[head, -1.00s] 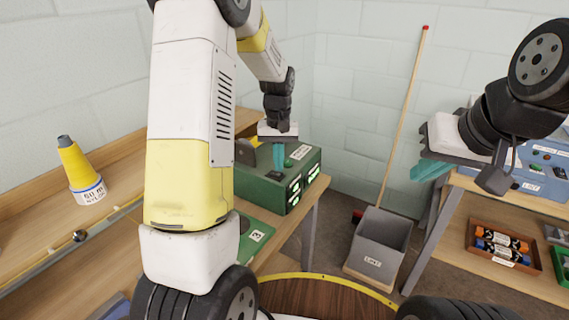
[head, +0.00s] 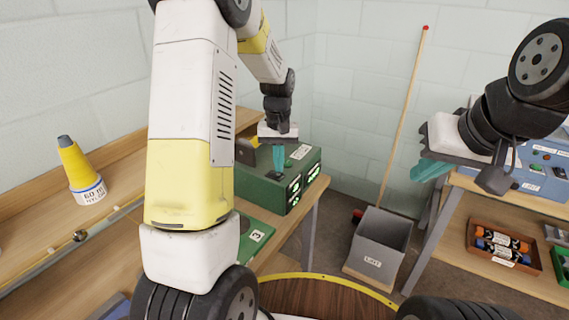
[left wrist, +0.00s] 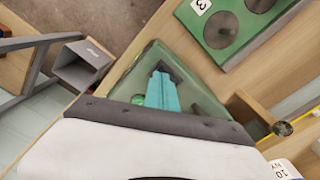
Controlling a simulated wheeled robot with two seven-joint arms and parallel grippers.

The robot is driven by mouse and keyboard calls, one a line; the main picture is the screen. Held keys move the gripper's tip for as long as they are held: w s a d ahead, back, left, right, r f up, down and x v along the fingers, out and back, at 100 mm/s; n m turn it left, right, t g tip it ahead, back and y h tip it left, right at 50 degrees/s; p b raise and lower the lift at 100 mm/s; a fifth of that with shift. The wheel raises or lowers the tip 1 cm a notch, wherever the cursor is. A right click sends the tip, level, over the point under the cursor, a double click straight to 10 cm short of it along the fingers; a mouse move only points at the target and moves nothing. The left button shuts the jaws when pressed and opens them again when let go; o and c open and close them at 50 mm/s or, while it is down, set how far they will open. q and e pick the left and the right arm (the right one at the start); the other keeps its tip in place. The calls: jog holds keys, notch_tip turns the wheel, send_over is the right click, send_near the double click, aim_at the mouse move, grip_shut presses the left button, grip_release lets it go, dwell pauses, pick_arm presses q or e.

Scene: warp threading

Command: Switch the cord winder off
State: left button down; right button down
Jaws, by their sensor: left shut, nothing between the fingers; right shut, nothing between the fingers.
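The cord winder looks to be the green box (head: 258,186) on the left bench, with white labels and lit green marks on its front side. A green button (head: 288,163) shows on its top. My left gripper (head: 279,172) is shut and empty, its teal fingers pointing down at the top of the box, close to the button. In the left wrist view the box (left wrist: 205,97) lies under the teal fingers (left wrist: 160,75), with a green round part (left wrist: 137,99) beside them. I cannot tell whether the fingertips touch it.
A yellow cone (head: 80,170) stands on the left bench, and a green plate (head: 255,236) labelled 3 lies nearer. A grey bin (head: 378,245) and a broom (head: 404,115) stand between the benches.

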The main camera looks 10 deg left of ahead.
aim_at(279, 175)
pick_arm(q)
jog(key=shift+f, duration=0.8)
jog(key=shift+r, duration=3.55)
jog(key=s+r+m+t+h, duration=0.1)
jog(key=s+r+t, duration=0.2)
jog(key=s+r, duration=0.8)
jog(key=s+d+r+m+t+h, duration=0.1)
jog(key=s+d+r+t, duration=0.1)
jog(key=s, duration=1.1)
jog(key=shift+s+r+m+t, duration=0.15)
jog(key=shift+m+t, duration=0.15)
jog(key=shift+t, duration=0.3)
